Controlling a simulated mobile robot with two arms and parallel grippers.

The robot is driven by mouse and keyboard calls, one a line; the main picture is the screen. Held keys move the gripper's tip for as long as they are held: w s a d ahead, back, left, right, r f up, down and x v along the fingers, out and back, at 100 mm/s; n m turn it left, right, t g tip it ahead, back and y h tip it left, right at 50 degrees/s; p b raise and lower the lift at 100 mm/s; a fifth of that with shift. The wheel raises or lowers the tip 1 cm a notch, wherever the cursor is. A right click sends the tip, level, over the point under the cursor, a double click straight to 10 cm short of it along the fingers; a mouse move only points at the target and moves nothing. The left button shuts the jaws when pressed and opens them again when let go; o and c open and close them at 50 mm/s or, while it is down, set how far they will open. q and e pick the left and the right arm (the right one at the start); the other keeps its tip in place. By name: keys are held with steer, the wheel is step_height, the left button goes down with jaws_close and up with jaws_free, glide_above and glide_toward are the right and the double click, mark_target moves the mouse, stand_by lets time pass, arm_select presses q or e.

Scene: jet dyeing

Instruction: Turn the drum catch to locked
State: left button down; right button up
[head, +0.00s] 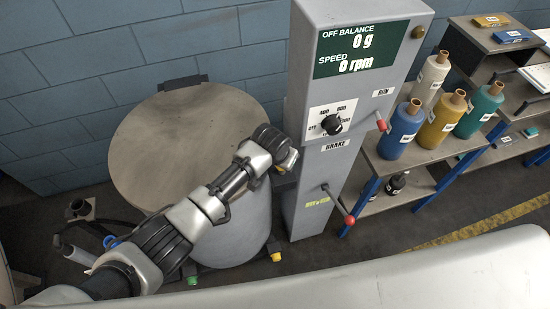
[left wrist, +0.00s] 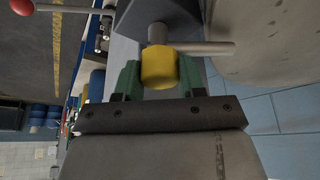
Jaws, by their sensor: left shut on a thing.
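The drum (head: 165,150) is a large round grey vessel with a flat brown-grey lid, left of the control column. My left gripper (head: 288,160) is at the drum's right side, next to the column, and its fingers are hard to make out there. In the left wrist view, its green fingers stand on either side of a yellow knob (left wrist: 159,70), which I take to be the drum catch, and are shut on it. A grey shaft (left wrist: 157,33) and a grey bar (left wrist: 212,48) show behind the knob. The catch's locked marking is not visible. My right gripper is not in view.
The control column (head: 345,110) reads 0 g and 0 rpm and carries a black dial (head: 331,124), a red-tipped run lever (head: 381,124) and a red-tipped brake lever (head: 348,219). Coloured bottles (head: 400,130) stand on a shelf at right. A pale surface (head: 400,275) crosses the foreground.

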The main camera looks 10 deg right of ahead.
arm_select(q)
steer(key=shift+n, duration=0.3)
steer(key=c, duration=0.7)
jaws_free()
steer(key=v, duration=1)
steer(key=shift+s+r, duration=0.2)
steer(key=shift+r, duration=0.15)
